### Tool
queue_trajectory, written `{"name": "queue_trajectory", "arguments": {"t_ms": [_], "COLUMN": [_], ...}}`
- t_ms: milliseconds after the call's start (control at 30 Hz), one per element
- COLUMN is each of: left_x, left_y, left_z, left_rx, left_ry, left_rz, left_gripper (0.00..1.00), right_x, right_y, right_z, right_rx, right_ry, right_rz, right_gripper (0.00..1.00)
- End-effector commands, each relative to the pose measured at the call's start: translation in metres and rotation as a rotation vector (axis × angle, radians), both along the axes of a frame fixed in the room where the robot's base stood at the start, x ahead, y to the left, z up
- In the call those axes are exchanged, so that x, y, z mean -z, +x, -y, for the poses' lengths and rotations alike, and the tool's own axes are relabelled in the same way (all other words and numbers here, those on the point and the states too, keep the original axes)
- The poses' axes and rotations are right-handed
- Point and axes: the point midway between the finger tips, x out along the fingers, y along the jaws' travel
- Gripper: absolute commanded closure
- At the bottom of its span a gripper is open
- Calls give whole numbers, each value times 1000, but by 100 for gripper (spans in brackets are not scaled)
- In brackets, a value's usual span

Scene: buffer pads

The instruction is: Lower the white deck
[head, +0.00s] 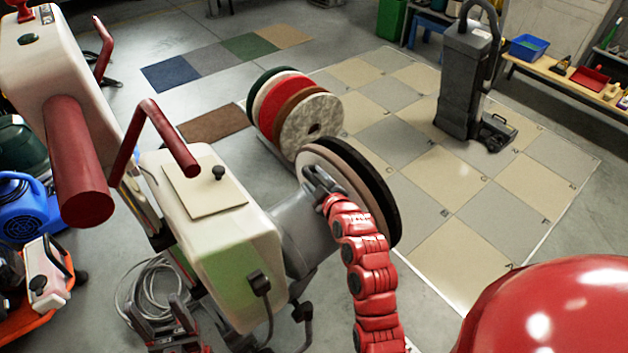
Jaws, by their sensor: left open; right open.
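The white deck (222,285) belongs to a floor machine at the left centre. It is tipped so that its round pad disc (372,182) stands on edge, facing right. A grey housing (300,232) joins deck and disc. A red handle (165,128) rises over the deck's top. My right gripper (318,178) is at the upper left rim of the disc, with its jaws open; whether it touches is unclear. My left gripper (158,308) is open, low beside the deck's lower left side, partly cut off by the frame's bottom edge.
Several round pads (290,110) stand in a row behind the disc. A checkered tile floor (455,185) lies at the right, with an upright vacuum (462,85) on it. A coiled grey cable (150,285) lies beside the deck. A blue blower (28,208) stands at far left.

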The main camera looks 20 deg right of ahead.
Motion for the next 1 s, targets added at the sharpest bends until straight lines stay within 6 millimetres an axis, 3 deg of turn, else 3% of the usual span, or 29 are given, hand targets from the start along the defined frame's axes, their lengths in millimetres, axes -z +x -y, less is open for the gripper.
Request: {"name": "queue_trajectory", "arguments": {"t_ms": [300,633,1000], "left_x": [0,0,0], "left_y": [0,0,0], "left_z": [0,0,0], "left_rx": [0,0,0], "left_ry": [0,0,0], "left_rz": [0,0,0], "left_gripper": [34,34,34], "right_x": [2,1,2], "right_y": [3,3,3], "right_z": [0,0,0], "right_rx": [0,0,0], "right_ry": [-1,-1,-1], "right_rz": [-1,-1,-1], "right_gripper": [41,98,100]}}
